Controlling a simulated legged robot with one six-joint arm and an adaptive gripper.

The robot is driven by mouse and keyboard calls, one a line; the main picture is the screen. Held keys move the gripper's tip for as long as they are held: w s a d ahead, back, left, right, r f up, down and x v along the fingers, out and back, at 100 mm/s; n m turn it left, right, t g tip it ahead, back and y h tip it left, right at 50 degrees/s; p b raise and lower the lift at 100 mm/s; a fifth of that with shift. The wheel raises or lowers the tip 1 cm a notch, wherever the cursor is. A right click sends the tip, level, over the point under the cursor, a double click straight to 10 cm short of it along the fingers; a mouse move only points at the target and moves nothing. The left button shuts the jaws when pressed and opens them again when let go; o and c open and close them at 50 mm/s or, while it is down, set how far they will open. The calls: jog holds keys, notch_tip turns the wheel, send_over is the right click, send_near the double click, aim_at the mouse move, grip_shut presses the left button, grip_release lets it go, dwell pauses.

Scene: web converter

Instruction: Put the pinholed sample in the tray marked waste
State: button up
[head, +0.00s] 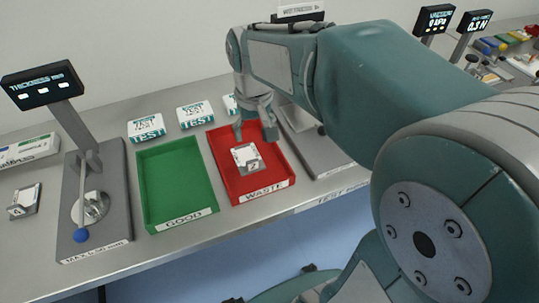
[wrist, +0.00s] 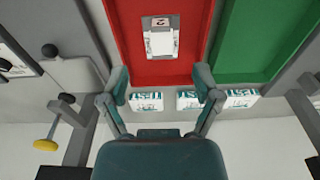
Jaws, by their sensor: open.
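A sample (head: 247,158) with a white top and a grey tab marked "2" lies inside the red tray marked WASTE (head: 264,192). The wrist view also shows the sample (wrist: 161,40) on the floor of the red tray (wrist: 190,70). Pinholes are too small to make out. My gripper (head: 254,135) is above the rear part of the red tray, behind the sample. In the wrist view my gripper (wrist: 167,85) has its fingers spread apart with nothing between them. It is apart from the sample.
A green tray marked GOOD (head: 178,185) stands left of the red one. A thickness gauge (head: 95,200) with a display stands farther left, beside another sample (head: 25,201). Several TEST boxes (head: 146,128) line the back. A grey instrument base (head: 315,150) is right of the red tray.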

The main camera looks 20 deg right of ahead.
jog(key=s+r+t, duration=0.1)
jog(key=s+t, duration=0.3)
jog(key=s, duration=0.9)
jog(key=shift+s+r+t, duration=0.3)
jog(key=shift+s+r, duration=0.05)
jog(key=shift+r, duration=0.05)
